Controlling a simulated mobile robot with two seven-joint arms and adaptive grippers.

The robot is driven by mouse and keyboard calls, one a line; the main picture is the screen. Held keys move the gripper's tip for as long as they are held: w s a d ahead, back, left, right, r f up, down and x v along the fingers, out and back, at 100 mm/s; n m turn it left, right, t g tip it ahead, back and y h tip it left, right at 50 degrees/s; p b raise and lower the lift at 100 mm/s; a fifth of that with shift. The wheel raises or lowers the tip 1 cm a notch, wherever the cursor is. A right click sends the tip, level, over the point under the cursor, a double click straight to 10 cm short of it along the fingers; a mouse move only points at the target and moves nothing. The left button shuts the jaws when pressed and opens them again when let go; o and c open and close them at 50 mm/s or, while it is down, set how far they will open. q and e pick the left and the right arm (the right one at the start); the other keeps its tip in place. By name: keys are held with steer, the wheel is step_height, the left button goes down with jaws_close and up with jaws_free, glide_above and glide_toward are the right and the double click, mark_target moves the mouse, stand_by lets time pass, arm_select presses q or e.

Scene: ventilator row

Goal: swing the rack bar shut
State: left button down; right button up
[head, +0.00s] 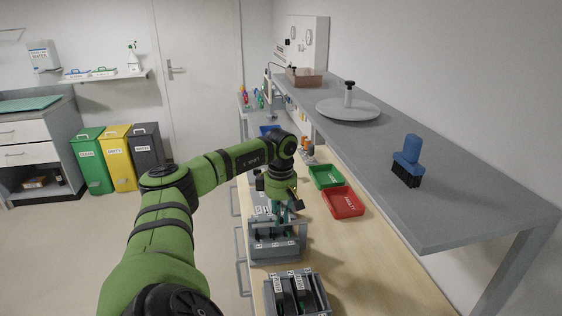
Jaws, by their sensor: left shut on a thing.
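A grey rack (272,253) stands on the wooden bench, with dark units and white labels in it. Its rack bar (292,222) shows as a thin grey piece along the top and is partly hidden by my gripper. My left gripper (284,214) points down over the rack from above. It is shut at the bar, with something teal showing by the fingertips. The exact contact and the bar's angle are too small to tell. My right gripper is out of view.
A second grey rack (296,293) stands nearer on the bench. A green tray (325,177) and a red tray (343,203) lie to the right. A grey overhead shelf (440,205) with a blue brush (408,160) overhangs the bench's right side.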

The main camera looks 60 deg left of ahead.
arm_select(q)
steer(key=shift+a+r, duration=0.1)
steer(key=shift+a, duration=0.1)
steer(key=c, duration=1.2)
jaws_free()
steer(key=shift+r, duration=0.4)
step_height(320, 180, up, 11)
steer(key=shift+s, duration=0.1)
